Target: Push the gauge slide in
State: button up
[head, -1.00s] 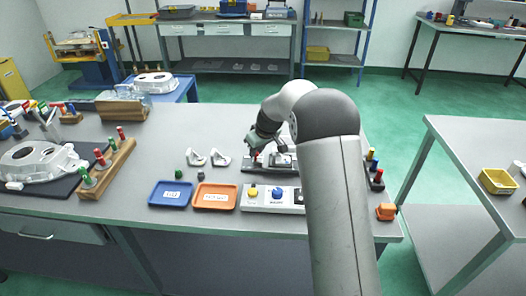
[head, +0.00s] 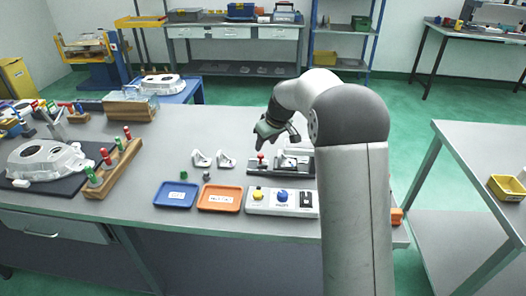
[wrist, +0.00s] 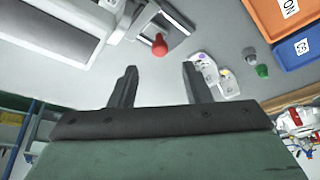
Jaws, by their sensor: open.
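The gauge fixture (head: 280,165) is a dark base with grey metal parts, at the bench's right, behind the button box. A red knob (head: 262,158) stands at its left end, seemingly on the slide. In the wrist view the red knob (wrist: 159,44) lies beyond and between the fingertips, apart from them, beside a grey plate (wrist: 160,22). My gripper (head: 275,132) hangs above and behind the fixture. In the wrist view my gripper (wrist: 159,69) is open, with nothing between its fingers. How far in the slide sits cannot be told.
A button box (head: 283,202) stands in front of the fixture. An orange tray (head: 220,198) and a blue tray (head: 176,194) lie to its left. Two small light castings (head: 213,159) lie left of the fixture. The bench behind them is clear.

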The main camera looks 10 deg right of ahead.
jog(key=v, duration=1.1)
jog(key=shift+r+b, duration=0.2)
jog(key=shift+b, duration=0.15)
